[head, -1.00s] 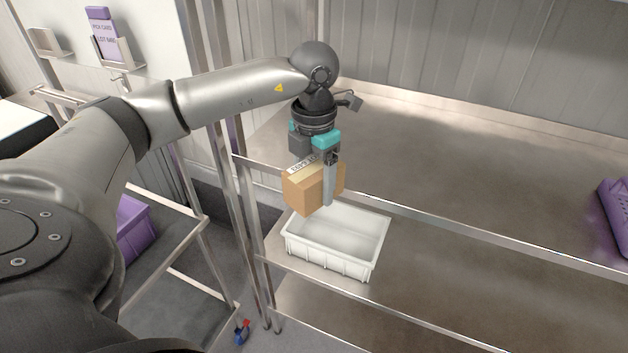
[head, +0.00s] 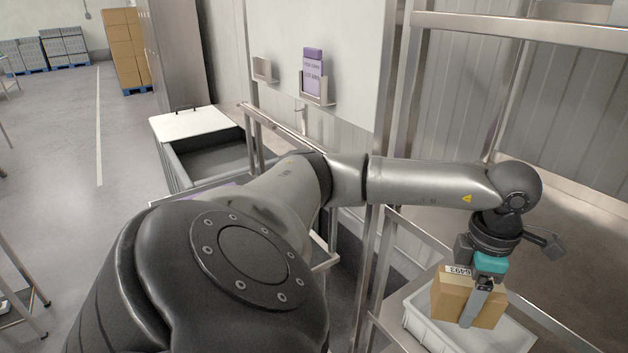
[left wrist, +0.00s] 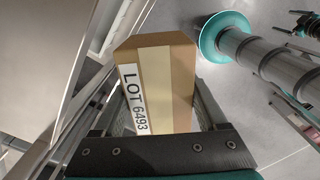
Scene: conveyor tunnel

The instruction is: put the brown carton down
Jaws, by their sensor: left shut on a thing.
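The brown carton (head: 453,297) has a white label ending in 6493. My left gripper (head: 476,300) is shut on it and points down. In the left wrist view the carton (left wrist: 165,75) sits between the two fingers, with its label reading LOT 6493. In the head view the carton is over or in front of the white tray (head: 510,338) on the metal shelf; I cannot tell if it touches the tray. The tray's inside is partly hidden by the carton and gripper.
Metal posts and rails of the rack (head: 560,330) stand around the tray. A grey bin (head: 205,150) with a white lid and stacked cartons (head: 124,48) are farther left.

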